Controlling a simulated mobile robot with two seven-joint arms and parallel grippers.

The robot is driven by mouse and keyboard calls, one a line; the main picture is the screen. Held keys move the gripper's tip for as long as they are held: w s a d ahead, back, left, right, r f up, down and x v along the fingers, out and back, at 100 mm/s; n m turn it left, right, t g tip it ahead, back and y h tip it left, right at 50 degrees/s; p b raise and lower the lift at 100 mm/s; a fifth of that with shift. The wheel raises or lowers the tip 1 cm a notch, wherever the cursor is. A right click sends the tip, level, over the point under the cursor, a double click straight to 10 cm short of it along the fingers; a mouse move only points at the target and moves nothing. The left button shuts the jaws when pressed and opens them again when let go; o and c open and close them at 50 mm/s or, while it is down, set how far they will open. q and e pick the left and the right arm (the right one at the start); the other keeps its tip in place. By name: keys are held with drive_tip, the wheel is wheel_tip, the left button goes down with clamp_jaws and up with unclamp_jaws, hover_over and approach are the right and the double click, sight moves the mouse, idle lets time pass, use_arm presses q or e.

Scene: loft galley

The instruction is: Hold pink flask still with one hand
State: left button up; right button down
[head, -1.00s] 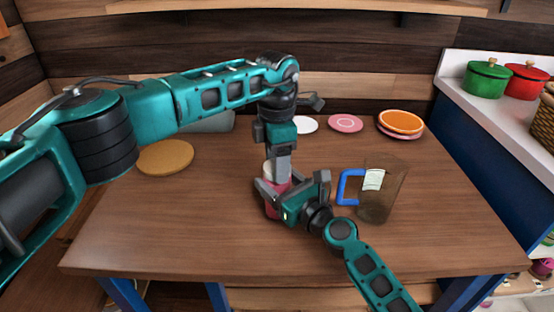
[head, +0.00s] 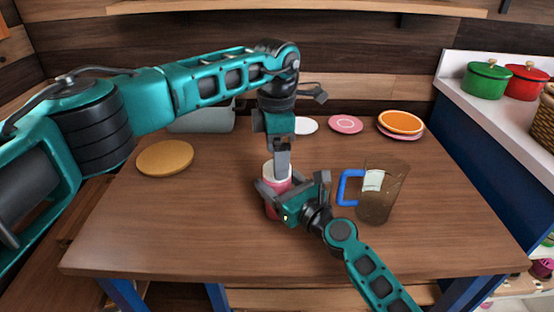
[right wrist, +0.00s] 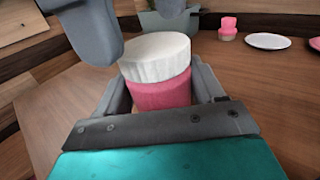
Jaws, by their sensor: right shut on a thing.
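The pink flask (right wrist: 160,93) stands upright on the table with a ribbed white lid (right wrist: 155,52) on top. In the head view the flask (head: 270,209) is partly hidden by my grippers. My right gripper (head: 288,192) is shut on its pink body from the near right side; its fingers flank the flask in the right wrist view. My left gripper (head: 282,170) points down from above, close to the lid; its fingers (right wrist: 95,30) show at the upper left of the right wrist view. Its opening cannot be made out, nor whether it touches the lid.
A brown see-through pitcher (head: 384,200) with a blue handle stands just right of my right gripper. A tan round board (head: 165,158), a grey bin (head: 205,122), and plates (head: 346,124) lie toward the back. The front left of the table is clear.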

use_arm(q)
wheel_tip(320, 180, up, 2)
drive_tip(key=shift+r, duration=0.2)
drive_tip(key=shift+c, duration=0.4)
drive_tip(key=n, duration=0.2)
drive_tip(key=r+n, duration=0.1)
drive_tip(key=n, duration=0.3)
drive_tip(key=shift+r, duration=0.35)
drive_tip(key=n, duration=0.2)
drive_tip(key=r+n, duration=0.1)
drive_tip(key=n, duration=0.2)
drive_tip(key=shift+r+n, duration=0.25)
drive_tip(key=shift+n, duration=0.05)
drive_tip(key=shift+f, duration=0.1)
drive_tip(key=shift+f, duration=3.95)
drive_tip(key=shift+c, duration=0.3)
